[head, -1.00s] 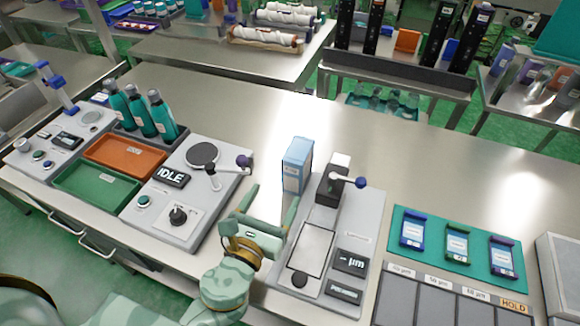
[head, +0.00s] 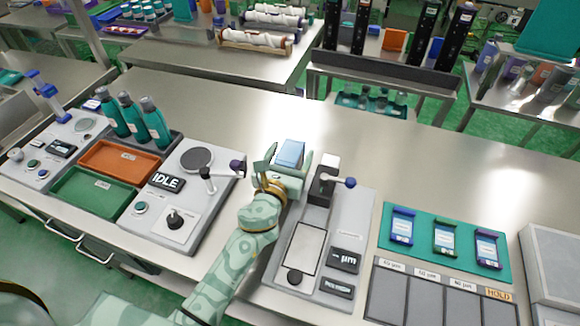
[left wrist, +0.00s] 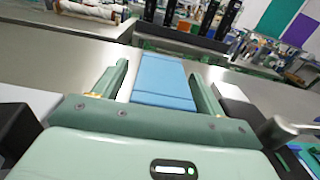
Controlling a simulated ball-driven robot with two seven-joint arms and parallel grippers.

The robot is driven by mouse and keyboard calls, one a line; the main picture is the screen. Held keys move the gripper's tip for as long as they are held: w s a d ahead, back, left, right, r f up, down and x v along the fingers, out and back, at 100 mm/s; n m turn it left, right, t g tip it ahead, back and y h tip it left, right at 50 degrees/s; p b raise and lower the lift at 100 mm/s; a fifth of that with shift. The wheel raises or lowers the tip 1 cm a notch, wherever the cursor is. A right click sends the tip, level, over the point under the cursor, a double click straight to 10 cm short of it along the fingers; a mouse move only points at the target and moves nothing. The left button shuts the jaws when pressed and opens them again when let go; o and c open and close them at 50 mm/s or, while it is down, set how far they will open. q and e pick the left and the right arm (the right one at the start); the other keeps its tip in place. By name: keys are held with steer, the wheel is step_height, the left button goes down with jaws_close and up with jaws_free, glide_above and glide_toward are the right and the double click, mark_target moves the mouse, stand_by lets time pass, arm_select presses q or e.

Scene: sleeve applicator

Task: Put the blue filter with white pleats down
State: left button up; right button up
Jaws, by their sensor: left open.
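A light blue box-shaped block (head: 290,152), the likeliest match for the blue filter, stands on the bench between the two grey stations. White pleats cannot be made out on it. My left gripper (head: 285,168) is open, with one finger on each side of the block. In the left wrist view the block (left wrist: 163,82) is between the spread fingers (left wrist: 160,88), with a gap visible at the left finger; contact at the right finger is hard to tell. The block's lower part is hidden behind the gripper in the head view. My right gripper is not in view.
A grey gauge station (head: 330,240) with a blue-knobbed lever (head: 350,182) is close on the right. The IDLE station (head: 180,195) is on the left. A green mat (head: 446,240) holds three small coloured-end cassettes. The bench behind the block is clear.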

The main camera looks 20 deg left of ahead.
arm_select(q)
steer(key=c, duration=1.2)
steer(key=shift+r, duration=0.1)
